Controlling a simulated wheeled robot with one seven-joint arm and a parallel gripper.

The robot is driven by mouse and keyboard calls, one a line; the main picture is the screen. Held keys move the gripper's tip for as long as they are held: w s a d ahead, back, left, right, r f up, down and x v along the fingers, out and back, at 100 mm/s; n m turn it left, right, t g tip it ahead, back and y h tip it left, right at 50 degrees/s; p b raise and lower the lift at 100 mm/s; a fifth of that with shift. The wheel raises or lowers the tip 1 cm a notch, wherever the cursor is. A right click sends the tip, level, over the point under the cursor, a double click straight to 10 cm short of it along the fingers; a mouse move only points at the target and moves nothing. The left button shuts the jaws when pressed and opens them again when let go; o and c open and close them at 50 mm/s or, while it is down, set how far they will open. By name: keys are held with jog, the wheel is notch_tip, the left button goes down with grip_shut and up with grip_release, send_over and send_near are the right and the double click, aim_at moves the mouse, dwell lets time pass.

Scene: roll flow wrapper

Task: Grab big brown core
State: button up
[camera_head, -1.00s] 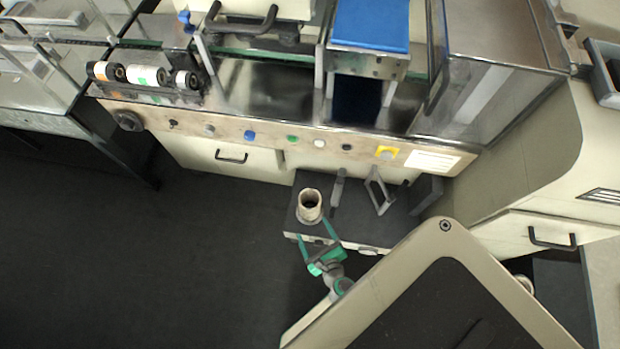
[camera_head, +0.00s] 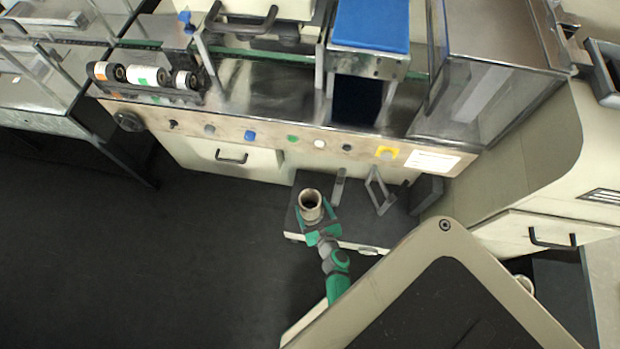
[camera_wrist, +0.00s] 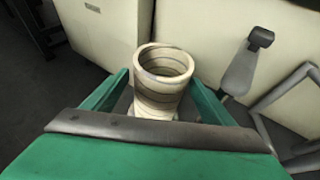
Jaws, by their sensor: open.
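The big brown core (camera_head: 311,199) is a hollow, beige-brown tube standing upright on a dark-topped low unit. In the wrist view the core (camera_wrist: 162,82) is in the middle, its open top facing up. My green gripper (camera_head: 314,215) has reached it from the front, with its fingers on both sides of the core. In the wrist view my gripper (camera_wrist: 160,100) is open, one finger left and one right of the core. The core's lower part is hidden behind the gripper. I cannot tell whether a finger touches it.
Grey metal brackets (camera_head: 379,191) stand on the unit just right of the core. Behind is the wrapper's front panel with coloured buttons (camera_head: 249,135). Several small rolls (camera_head: 143,75) sit on the machine at the left. The dark floor (camera_head: 100,250) at left is clear.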

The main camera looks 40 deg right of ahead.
aim_at(307, 195)
jog(key=shift+x, duration=1.6)
jog(key=c, duration=1)
jog(key=shift+o, duration=0.2)
jog(key=shift+r, duration=0.15)
